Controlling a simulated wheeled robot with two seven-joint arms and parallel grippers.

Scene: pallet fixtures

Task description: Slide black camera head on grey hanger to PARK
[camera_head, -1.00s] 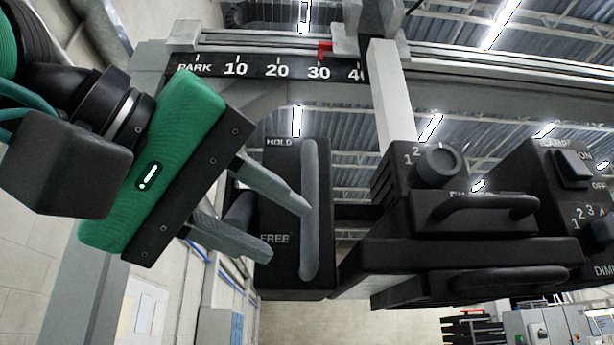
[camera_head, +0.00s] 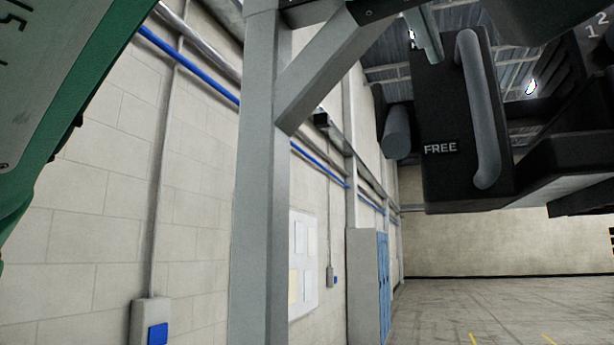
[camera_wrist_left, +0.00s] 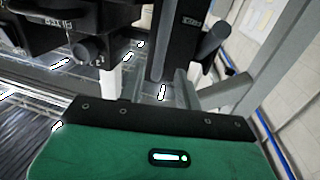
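The black camera head (camera_head: 450,120) hangs at the upper right of the head view, partly cut off. Its side block carries a FREE label, a long grey handle bar (camera_head: 478,110) and a grey cylindrical peg (camera_head: 397,132). In the head view only one finger (camera_head: 425,38) shows clearly, in front of the block's top. The grey hanger and the PARK mark are out of the head view. My right gripper is not in view.
A grey upright post (camera_head: 260,200) with a diagonal brace (camera_head: 330,65) stands left of the camera head. Behind are a block wall (camera_head: 105,200), a grey-blue cabinet (camera_head: 368,285) and open floor (camera_head: 480,310). A knob (camera_wrist_left: 88,50) shows in the wrist view.

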